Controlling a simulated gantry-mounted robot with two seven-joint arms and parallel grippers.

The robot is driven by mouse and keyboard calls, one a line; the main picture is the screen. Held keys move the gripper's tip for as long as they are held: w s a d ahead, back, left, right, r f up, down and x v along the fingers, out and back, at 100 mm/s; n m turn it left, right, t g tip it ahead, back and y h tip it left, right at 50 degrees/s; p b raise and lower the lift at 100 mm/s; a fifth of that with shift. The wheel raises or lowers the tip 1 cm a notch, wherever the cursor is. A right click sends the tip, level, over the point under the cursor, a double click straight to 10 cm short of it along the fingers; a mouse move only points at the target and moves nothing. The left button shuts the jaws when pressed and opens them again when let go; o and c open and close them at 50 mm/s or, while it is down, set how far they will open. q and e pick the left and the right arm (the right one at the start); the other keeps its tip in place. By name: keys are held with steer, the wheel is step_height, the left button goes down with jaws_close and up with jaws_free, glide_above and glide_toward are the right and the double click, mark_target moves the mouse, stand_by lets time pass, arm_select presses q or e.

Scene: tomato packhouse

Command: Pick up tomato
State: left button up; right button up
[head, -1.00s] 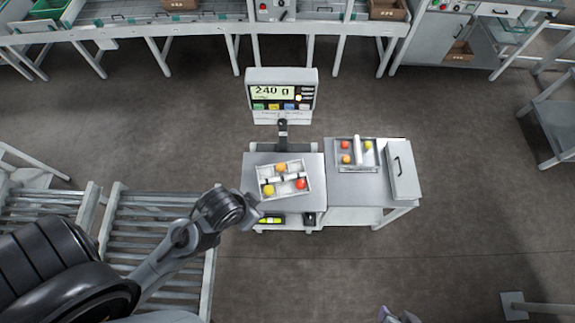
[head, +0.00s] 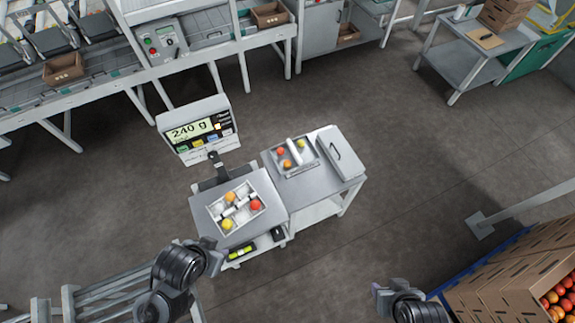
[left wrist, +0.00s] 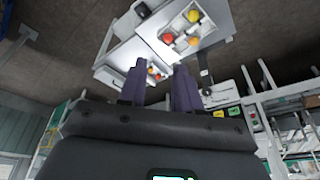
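A white divided tray (head: 211,208) on the scale's platform holds an orange tomato (head: 230,196), a red tomato (head: 255,204) and a yellow tomato (head: 227,224). A second tray (head: 311,165) on the adjoining table holds a red tomato (head: 281,151), an orange one (head: 287,164) and a yellow-green one (head: 301,144). My left gripper (left wrist: 159,67) is open and empty, its purple fingers apart. In the head view its arm ends short of the scale tray's near side, with the fingers not clear. My right gripper (head: 381,292) is at the bottom; its finger gap cannot be made out.
The scale display (head: 193,130) reads 240 g and stands behind the platform. A grey lidded box (head: 340,153) sits right of the second tray. Cardboard boxes (head: 510,275) with tomatoes stand at lower right. Conveyors (head: 175,75) run along the back. Open floor lies between.

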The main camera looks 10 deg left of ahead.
arm_select(q)
steer(key=shift+o, duration=0.2)
steer(key=o, duration=0.4)
steer(key=shift+o, duration=0.2)
